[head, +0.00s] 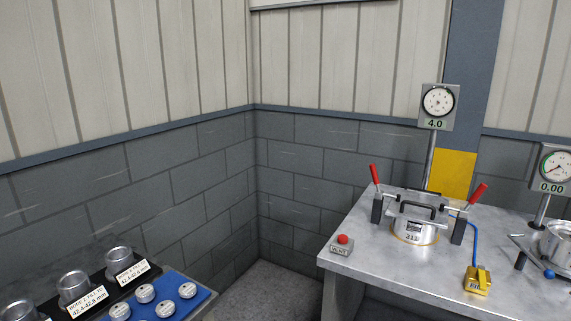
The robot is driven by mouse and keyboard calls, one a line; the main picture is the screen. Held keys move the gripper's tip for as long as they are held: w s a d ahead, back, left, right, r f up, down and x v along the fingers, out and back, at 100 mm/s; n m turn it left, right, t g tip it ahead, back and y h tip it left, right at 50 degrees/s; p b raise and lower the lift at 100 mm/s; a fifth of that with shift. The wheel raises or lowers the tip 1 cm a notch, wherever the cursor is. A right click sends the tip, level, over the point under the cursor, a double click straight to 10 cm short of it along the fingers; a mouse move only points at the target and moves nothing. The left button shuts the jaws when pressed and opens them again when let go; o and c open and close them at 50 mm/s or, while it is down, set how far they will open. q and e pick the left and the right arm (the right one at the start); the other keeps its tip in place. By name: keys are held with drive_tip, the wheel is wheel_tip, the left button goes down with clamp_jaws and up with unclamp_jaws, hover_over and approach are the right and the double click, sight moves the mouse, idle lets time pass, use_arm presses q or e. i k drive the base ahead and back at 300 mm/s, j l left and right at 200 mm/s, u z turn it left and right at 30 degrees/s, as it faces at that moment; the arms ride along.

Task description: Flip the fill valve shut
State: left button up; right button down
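The fill valve appears to be the small yellow block (478,286) on the right-hand metal table. It has a dark label, too small to read surely, and a raised yellow part on top. Whether it is open or shut cannot be told at this size. A blue hose (474,244) runs from it up to the clamping fixture (415,226), which holds a silver cylindrical part between two red-handled clamps. The gauge (438,101) on the post behind it reads 4.0. Neither of my grippers is in view.
A grey box with a red button (343,244) sits near the metal table's (380,264) left corner. At right are a second gauge (555,166) reading 0.00 and a blue-knobbed lever (548,273). Labelled cups and silver discs on a blue mat (205,297) stand lower left. Floor shows between.

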sight(481, 269)
drive_tip(key=z, duration=1.3)
